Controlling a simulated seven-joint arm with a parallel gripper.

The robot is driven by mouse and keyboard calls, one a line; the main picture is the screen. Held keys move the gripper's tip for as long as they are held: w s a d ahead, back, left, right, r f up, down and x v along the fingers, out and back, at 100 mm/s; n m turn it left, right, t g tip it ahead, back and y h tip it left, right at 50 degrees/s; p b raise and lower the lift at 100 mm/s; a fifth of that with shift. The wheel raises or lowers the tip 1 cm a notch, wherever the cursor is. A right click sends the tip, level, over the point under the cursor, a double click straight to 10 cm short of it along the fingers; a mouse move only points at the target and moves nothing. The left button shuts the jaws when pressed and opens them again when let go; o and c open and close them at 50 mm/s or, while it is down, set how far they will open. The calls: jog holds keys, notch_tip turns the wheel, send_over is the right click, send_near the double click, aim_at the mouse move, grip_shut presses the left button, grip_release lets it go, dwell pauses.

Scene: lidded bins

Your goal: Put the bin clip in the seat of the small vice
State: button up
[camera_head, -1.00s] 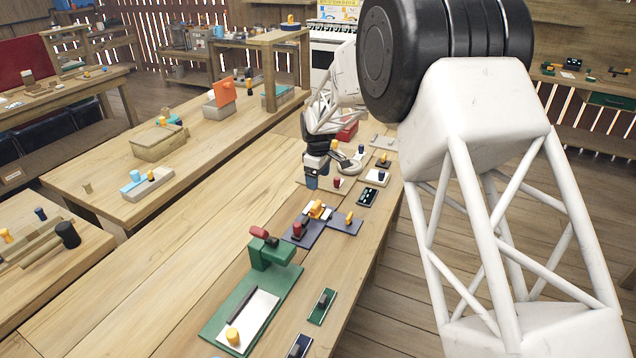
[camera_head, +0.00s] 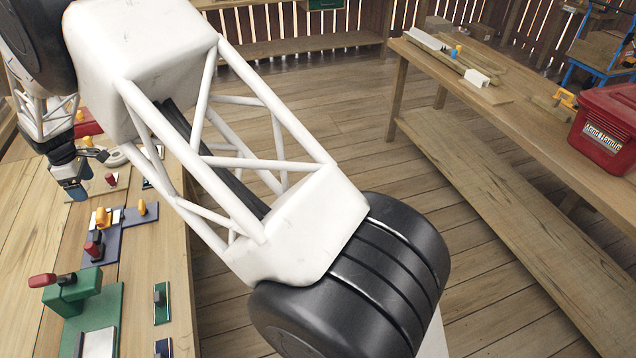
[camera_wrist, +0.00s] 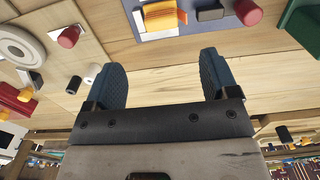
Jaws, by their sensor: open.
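My gripper (camera_head: 72,192) has two blue fingers, which stand apart and empty in the wrist view (camera_wrist: 160,62), with bare wood between them. In the wrist view a yellow ribbed piece (camera_wrist: 161,16) sits on a blue-grey plate beside a black block (camera_wrist: 210,14) and a red knob (camera_wrist: 247,12); this may be the small vice. In the head view the yellow piece (camera_head: 102,217) and red knob (camera_head: 93,248) show on the dark blue plate (camera_head: 107,246), nearer the camera than my gripper. I cannot tell which thing is the bin clip.
A green fixture (camera_head: 75,289) with a red handle stands on the bench's near part. In the wrist view a grey ring (camera_wrist: 22,48) and red-knobbed post (camera_wrist: 70,37) are at left. A red toolbox (camera_head: 606,131) is on another bench.

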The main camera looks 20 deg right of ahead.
jog(key=s+d+r+m, duration=0.35)
jog(key=d+r, duration=0.35)
jog(key=d, duration=0.5)
jog(key=s+d+r+m+t, duration=0.1)
jog(key=s+d+r+m, duration=0.1)
jog(key=s+d+r, duration=0.65)
jog(key=d+r+m, duration=0.3)
jog(key=d+r, duration=0.3)
jog(key=d, duration=0.8)
jog(key=s+d+r+m+t, duration=0.1)
jog(key=s+d+m, duration=0.1)
jog(key=s+d, duration=0.6)
jog(key=s+d+r+m, duration=0.2)
jog(key=s+d+m, duration=0.1)
jog(key=s+d, duration=0.45)
jog(key=s+d+f+m, duration=0.2)
jog(key=s+d, duration=0.1)
jog(key=s, duration=0.6)
jog(key=s+d+f+m, duration=0.2)
jog(key=s+d, duration=0.2)
jog(key=s, duration=0.4)
jog(key=shift+s+d+m+t, duration=0.3)
jog(key=shift+s+m, duration=0.05)
jog(key=shift+s, duration=0.05)
